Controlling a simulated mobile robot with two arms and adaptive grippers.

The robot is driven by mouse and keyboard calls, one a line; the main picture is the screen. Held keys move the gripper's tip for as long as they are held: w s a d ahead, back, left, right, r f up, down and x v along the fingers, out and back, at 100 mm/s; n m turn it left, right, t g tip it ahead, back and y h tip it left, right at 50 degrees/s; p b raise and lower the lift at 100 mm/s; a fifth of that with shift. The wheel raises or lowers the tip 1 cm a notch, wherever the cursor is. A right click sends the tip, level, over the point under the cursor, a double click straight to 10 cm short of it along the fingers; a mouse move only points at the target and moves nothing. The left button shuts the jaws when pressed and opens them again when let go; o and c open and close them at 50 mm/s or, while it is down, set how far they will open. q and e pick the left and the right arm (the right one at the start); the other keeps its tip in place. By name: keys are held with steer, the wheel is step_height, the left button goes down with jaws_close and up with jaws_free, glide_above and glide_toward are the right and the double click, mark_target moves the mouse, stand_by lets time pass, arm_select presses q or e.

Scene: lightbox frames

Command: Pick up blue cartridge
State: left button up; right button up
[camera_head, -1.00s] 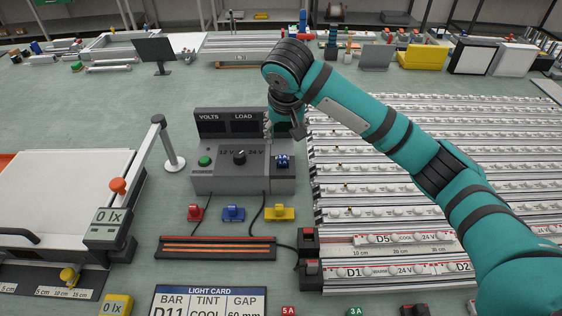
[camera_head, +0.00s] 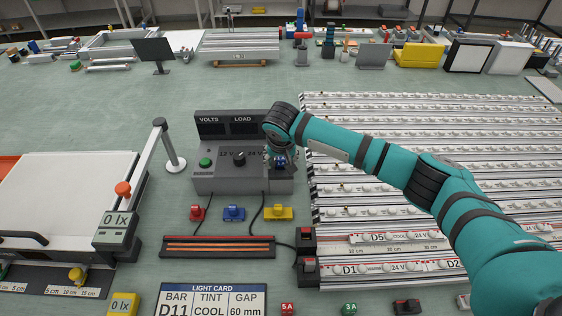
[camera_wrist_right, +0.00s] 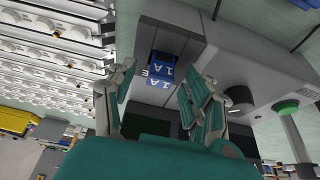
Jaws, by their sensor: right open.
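The blue cartridge, marked 1 A, sits in the right part of the grey power supply's front (camera_head: 222,184). In the right wrist view the blue cartridge (camera_wrist_right: 163,68) lies between and beyond the fingertips, in a dark recess of the grey housing. My right gripper (camera_wrist_right: 157,75) is open, with a finger on either side of the cartridge's line; I cannot tell whether they touch it. In the head view my right gripper (camera_head: 277,158) is right over the cartridge and mostly covers it. My left gripper is not in view.
The supply has a green button (camera_head: 205,162) and a dark knob (camera_head: 240,158) left of the gripper. Red, blue (camera_head: 234,213) and yellow plugs lie in front. Rows of light bars (camera_head: 420,130) fill the right side. A lux meter (camera_head: 115,230) stands at left.

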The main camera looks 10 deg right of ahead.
steer(key=c, duration=0.9)
steer(key=shift+r, duration=0.1)
